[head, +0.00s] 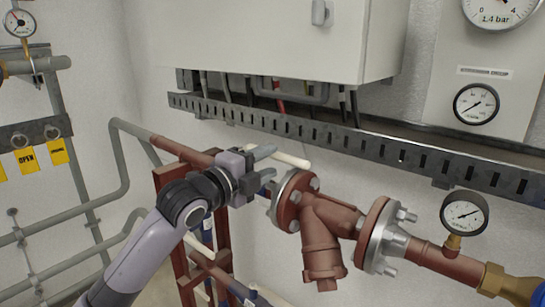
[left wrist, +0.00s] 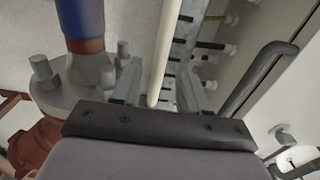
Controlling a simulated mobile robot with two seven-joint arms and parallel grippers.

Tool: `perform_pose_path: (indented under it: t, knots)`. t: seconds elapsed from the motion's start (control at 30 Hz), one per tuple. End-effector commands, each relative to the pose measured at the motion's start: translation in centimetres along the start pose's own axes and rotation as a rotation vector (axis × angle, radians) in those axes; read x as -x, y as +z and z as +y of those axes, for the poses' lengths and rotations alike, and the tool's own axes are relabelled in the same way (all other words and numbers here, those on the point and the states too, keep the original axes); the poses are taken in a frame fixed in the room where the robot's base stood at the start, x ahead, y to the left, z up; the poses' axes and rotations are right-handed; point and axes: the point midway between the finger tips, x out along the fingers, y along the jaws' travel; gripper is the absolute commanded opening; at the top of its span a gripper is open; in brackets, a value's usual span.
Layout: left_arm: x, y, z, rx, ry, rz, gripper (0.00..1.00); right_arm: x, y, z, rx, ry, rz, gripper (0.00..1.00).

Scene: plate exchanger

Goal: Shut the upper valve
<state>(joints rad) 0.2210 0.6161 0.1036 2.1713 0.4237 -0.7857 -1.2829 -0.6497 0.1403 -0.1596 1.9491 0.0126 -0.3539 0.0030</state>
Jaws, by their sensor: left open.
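The upper valve's cream lever (head: 291,159) sticks out past my left gripper in the head view, beside a rusty red flange (head: 292,198). My left gripper (head: 267,166) is open at the lever, its fingers pointing right, and hides most of the valve body. In the left wrist view the lever (left wrist: 164,50) runs up between the two open fingers (left wrist: 160,85). I cannot tell whether either finger touches it. A blue part (left wrist: 80,25), probably of the valve, and the bolted flange (left wrist: 72,82) show left of the fingers. My right gripper is not in view.
A slotted metal tray (head: 330,133) runs under a white cabinet (head: 270,40), close above the gripper. A red strainer (head: 323,240) and a gauge (head: 464,213) lie to the right. A red stand (head: 170,175) and lower pipework (head: 225,282) are below.

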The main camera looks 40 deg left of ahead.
Motion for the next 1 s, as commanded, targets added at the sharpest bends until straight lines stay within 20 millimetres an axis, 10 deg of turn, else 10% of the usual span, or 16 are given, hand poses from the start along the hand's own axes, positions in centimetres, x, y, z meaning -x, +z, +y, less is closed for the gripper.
perform_pose_path:
  t: [0.53, 0.7, 1.0]
  knots:
    - [-2.1, 0.0, 0.0, -0.001, -0.001, 0.0, 0.44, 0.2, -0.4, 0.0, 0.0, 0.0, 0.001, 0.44]
    - [-2.1, 0.0, 0.0, 0.0, 0.0, 0.0, 0.0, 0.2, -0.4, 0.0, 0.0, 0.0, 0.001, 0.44]
    - [-2.1, 0.0, 0.1, -0.001, 0.0, 0.004, 0.0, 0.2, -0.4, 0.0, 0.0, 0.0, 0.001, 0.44]
